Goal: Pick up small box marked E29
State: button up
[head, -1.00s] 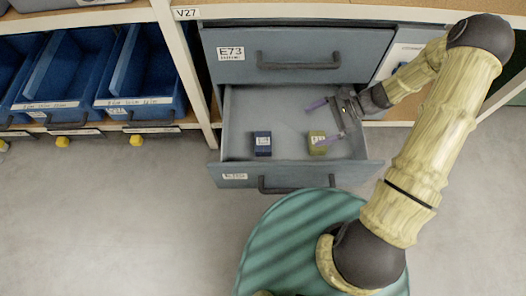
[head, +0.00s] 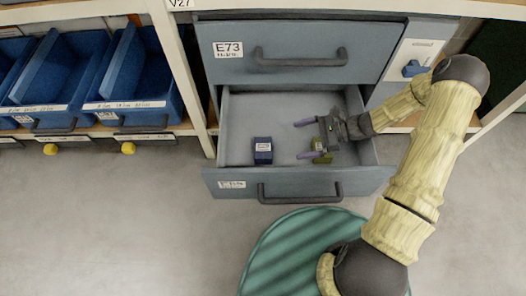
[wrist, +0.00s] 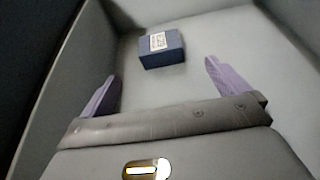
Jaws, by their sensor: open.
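A small dark blue box (head: 263,151) with a white label stands on the floor of the open lower drawer (head: 232,187), left of my gripper. It also shows in the wrist view (wrist: 162,47), ahead of and between the fingers, clear of them. Its label is too small to read. A small olive-yellow box (head: 322,158) is at the drawer's right, partly hidden under my gripper. My gripper (head: 302,139) is inside the drawer, its purple fingers apart and pointing left toward the blue box, with nothing between them.
The drawer marked E73 (head: 300,50) above is closed. Blue bins (head: 140,85) stand on a shelf at the left. The drawer's walls surround my gripper; its left floor is clear around the blue box.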

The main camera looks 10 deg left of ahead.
aim_at(268, 147)
jog(key=b+x, duration=0.4)
jog(key=x, duration=0.4)
jog(key=shift+a+f, duration=0.25)
jog(key=shift+a, duration=0.05)
jog(key=shift+a+r, duration=0.1)
jog(key=shift+a, duration=0.1)
jog(key=shift+s, duration=0.1)
jog(key=shift+s+a+f+b, duration=0.15)
jog(key=shift+a+f+b, duration=0.35)
jog(key=shift+b, duration=0.3)
jog(key=b+x, duration=0.2)
jog(key=x, duration=0.1)
jog(key=shift+s+r, duration=0.1)
jog(key=shift+s+a+b, duration=0.1)
jog(key=shift+a+b, duration=0.3)
jog(key=shift+a, duration=0.05)
jog(key=c, duration=1)
